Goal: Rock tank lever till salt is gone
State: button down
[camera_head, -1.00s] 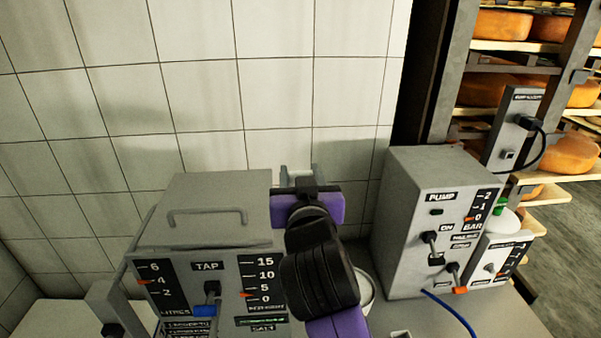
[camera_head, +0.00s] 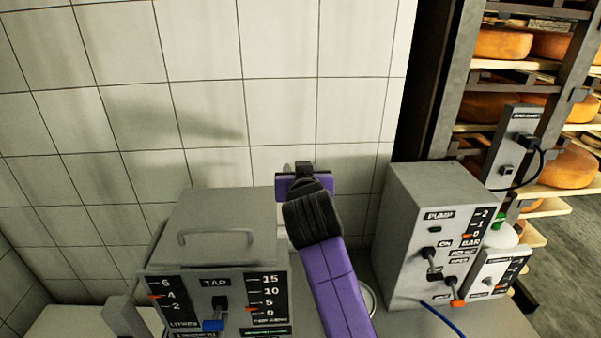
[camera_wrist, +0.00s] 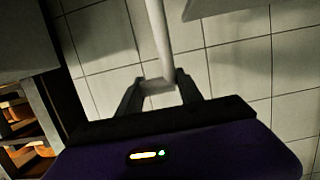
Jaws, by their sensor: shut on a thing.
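The tank is a grey box (camera_head: 205,222) with a loop handle on its lid, at the lower middle of the head view. Its front carries a litres scale (camera_head: 165,305) with the orange mark near 4. A second scale (camera_head: 268,300) runs from 15 to 0, with its orange mark near 0. My gripper (camera_wrist: 158,88) is shut on a pale grey rod, the lever (camera_wrist: 158,35), in the wrist view. In the head view my purple arm and wrist cover the lever, at the tank's right rear side. The salt itself is not visible.
A grey pump box (camera_head: 430,225) with levers and a blue hose stands right of my arm. A pale round rim (camera_head: 370,300) shows partly behind my arm. Cheese shelves (camera_head: 500,90) are at the far right. A tiled wall (camera_head: 200,90) closes the back.

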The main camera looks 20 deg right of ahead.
jog(key=shift+w+d+f, duration=0.25)
jog(key=shift+w+d, duration=0.15)
jog(key=shift+d, duration=0.2)
jog(key=c, duration=0.8)
grip_release()
jog(key=shift+c, duration=0.2)
jog(key=shift+a, duration=0.15)
jog(key=shift+s+a, duration=0.1)
jog(key=b+v, duration=0.1)
jog(key=v, duration=0.6)
jog(key=shift+s+b, duration=0.3)
jog(key=shift+b, duration=0.05)
